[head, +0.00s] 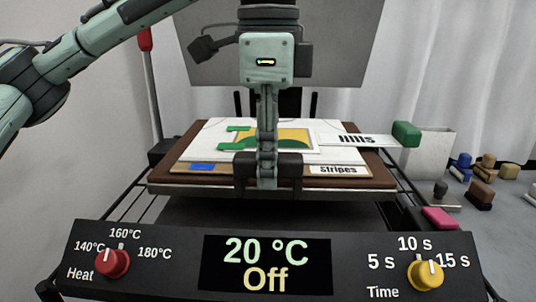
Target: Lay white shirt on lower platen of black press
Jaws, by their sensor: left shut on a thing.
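The black press (150,255) fills the lower and middle of the head view, its display reading 20 °C and Off. Its lower platen (170,177) has a brown top. The white shirt (213,132) appears as a flat white piece over this platen, with a yellow and green picture (290,137) on top. My left gripper (267,178) points down at the front edge of the stack, shut, apparently on the shirt's near edge. The fingers hide the exact contact, and I cannot tell whether the shirt lies fully on the platen. My right gripper is not in view.
A striped white film (357,140) with a green block (406,133) sticks out right. Tan strips carry a blue patch (203,167) and a "stripes" label (338,170). A grey panel (345,45) stands behind. A white bin (432,150) and several coloured blocks are at right.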

